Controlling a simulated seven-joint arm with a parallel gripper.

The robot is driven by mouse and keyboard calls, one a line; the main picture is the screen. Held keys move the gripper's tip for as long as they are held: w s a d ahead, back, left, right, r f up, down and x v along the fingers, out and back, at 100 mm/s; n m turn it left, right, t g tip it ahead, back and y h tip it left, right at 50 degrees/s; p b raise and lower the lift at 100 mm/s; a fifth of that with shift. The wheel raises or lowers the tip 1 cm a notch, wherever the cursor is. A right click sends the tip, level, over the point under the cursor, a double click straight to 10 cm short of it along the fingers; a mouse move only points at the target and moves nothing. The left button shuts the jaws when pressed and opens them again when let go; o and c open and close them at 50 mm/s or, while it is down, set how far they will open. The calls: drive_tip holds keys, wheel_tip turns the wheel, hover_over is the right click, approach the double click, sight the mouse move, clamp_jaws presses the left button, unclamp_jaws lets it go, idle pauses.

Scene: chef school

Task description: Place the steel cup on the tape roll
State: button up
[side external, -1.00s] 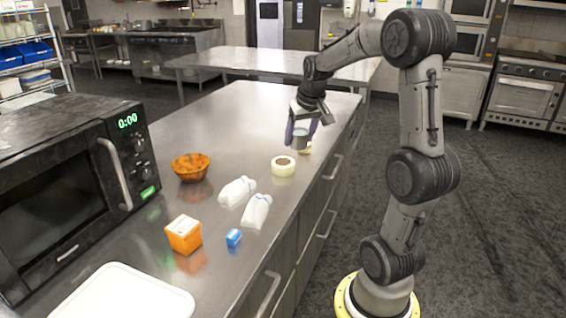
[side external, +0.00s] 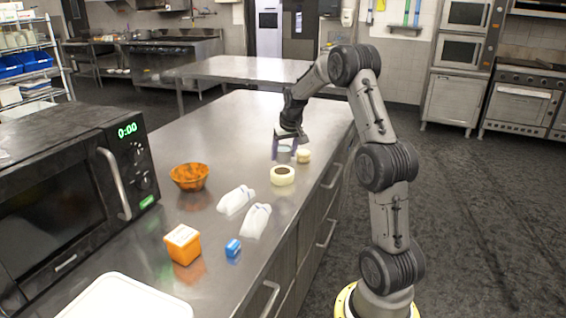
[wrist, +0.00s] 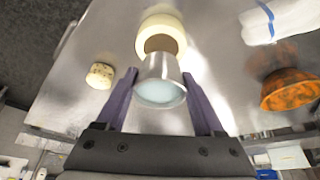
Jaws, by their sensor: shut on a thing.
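The steel cup (wrist: 161,82) is between the two purple fingers of my gripper (wrist: 161,98) in the wrist view, its pale bluish end toward the camera. It also shows small between the fingers in the side external view (side external: 284,157). My gripper (side external: 282,152) is shut on it. The cream tape roll (side external: 282,180) lies flat on the steel counter, just nearer the side camera than the cup. In the wrist view the cup overlaps the near edge of the tape roll (wrist: 161,22). Whether the cup is clear of the counter is hard to tell.
A small cream piece (side external: 303,156) stands right of the cup. The counter behind my gripper is clear.

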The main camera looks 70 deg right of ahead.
sight(283, 162)
drive_tip(key=shift+w+d+f, duration=0.2)
drive_tip(key=shift+f, duration=0.15)
drive_tip(key=shift+d+f, duration=0.1)
drive_tip(key=shift+f, duration=1.45)
drive_tip(key=shift+f, duration=0.1)
drive_tip(key=o, duration=1.5)
drive_tip(key=shift+f, duration=0.1)
drive_tip(key=shift+c, duration=0.2)
